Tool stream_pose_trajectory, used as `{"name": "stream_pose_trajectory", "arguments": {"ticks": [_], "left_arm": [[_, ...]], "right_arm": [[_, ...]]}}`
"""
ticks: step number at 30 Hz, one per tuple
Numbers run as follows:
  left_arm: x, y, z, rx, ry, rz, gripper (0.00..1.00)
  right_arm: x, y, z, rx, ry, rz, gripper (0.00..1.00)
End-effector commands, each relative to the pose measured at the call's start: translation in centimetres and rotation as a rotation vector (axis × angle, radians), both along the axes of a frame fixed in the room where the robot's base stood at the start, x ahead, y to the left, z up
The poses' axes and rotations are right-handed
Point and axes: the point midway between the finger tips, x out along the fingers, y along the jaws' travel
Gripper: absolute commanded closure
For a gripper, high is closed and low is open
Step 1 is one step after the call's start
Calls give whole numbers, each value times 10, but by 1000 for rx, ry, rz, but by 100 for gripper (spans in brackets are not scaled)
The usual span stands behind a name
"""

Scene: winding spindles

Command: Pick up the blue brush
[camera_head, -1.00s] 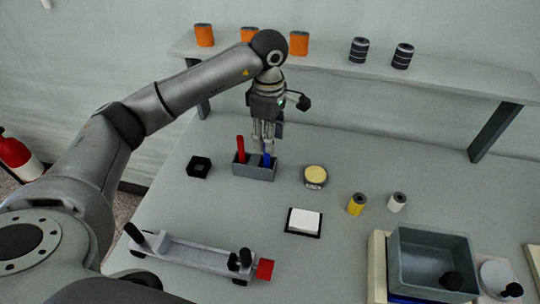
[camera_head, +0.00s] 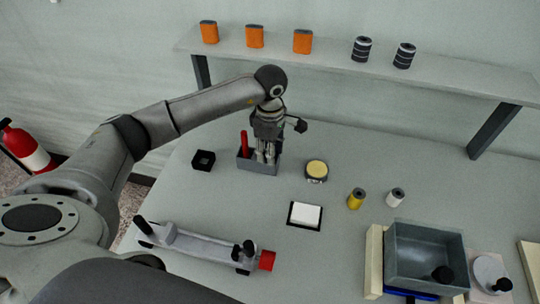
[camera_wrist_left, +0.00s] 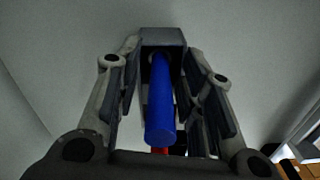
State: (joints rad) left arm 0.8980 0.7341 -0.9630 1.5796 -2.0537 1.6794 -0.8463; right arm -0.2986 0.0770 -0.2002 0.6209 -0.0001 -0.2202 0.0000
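The blue brush (camera_wrist_left: 160,110) stands handle-up in the grey holder box (camera_head: 262,168). In the head view the brush is hidden behind my left gripper (camera_head: 266,157). That gripper points down into the right part of the holder. In the left wrist view the fingers of the left gripper (camera_wrist_left: 163,95) stand apart on both sides of the blue handle, with a gap on each side. A red brush (camera_head: 245,143) stands in the left part of the same holder. My right gripper is not in view.
A black square box (camera_head: 203,160) is left of the holder and a yellow-topped round tin (camera_head: 316,170) is right of it. A shelf (camera_head: 330,62) with orange and black spools runs behind. A winding device (camera_head: 200,248) lies in front.

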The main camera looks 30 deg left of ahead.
Motion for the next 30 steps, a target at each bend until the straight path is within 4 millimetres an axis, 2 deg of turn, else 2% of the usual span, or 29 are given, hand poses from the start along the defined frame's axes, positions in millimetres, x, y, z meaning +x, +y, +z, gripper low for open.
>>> {"name": "stream_pose_trajectory", "arguments": {"ticks": [1, 7, 18, 23, 30], "left_arm": [[0, 0, 0, 0, 0, 0, 75], [0, 0, 0, 0, 0, 0, 100], [1, 0, 5, -1, -3, 0, 100], [2, 0, 28, 0, -8, -1, 100], [1, 0, 76, -1, -6, -1, 100]], "right_arm": [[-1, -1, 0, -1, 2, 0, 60], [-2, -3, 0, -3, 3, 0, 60], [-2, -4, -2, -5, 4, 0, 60], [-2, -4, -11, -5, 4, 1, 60], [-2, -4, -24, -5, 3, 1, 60]]}}
